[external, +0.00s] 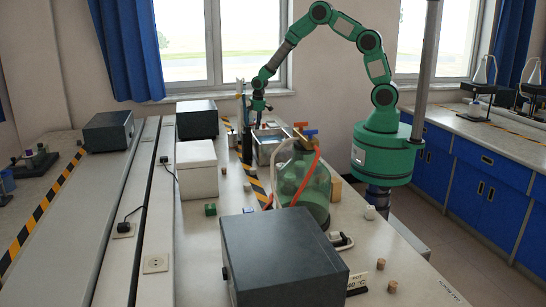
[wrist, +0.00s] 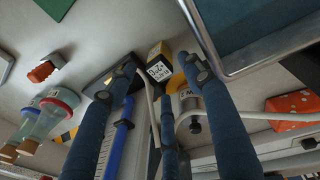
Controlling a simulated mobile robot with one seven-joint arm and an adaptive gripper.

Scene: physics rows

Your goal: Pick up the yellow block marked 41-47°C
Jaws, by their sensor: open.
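A yellow block (wrist: 158,50) with a white label bearing dark print shows in the wrist view, near the top centre. The print is too small to read surely, though it looks like "41-47". My gripper (wrist: 158,68) is open, with its dark blue fingers reaching toward the block from below in the picture. The block appears between the fingertips, beyond them or level with them; I cannot tell whether they touch it. In the external view my gripper (external: 258,106) is low over the far end of the bench, beside a metal-rimmed basin. I cannot make out the labelled block there.
The metal-rimmed basin (wrist: 232,66) is close on the right. A large green glass bottle (external: 305,190) stands nearer on the bench.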

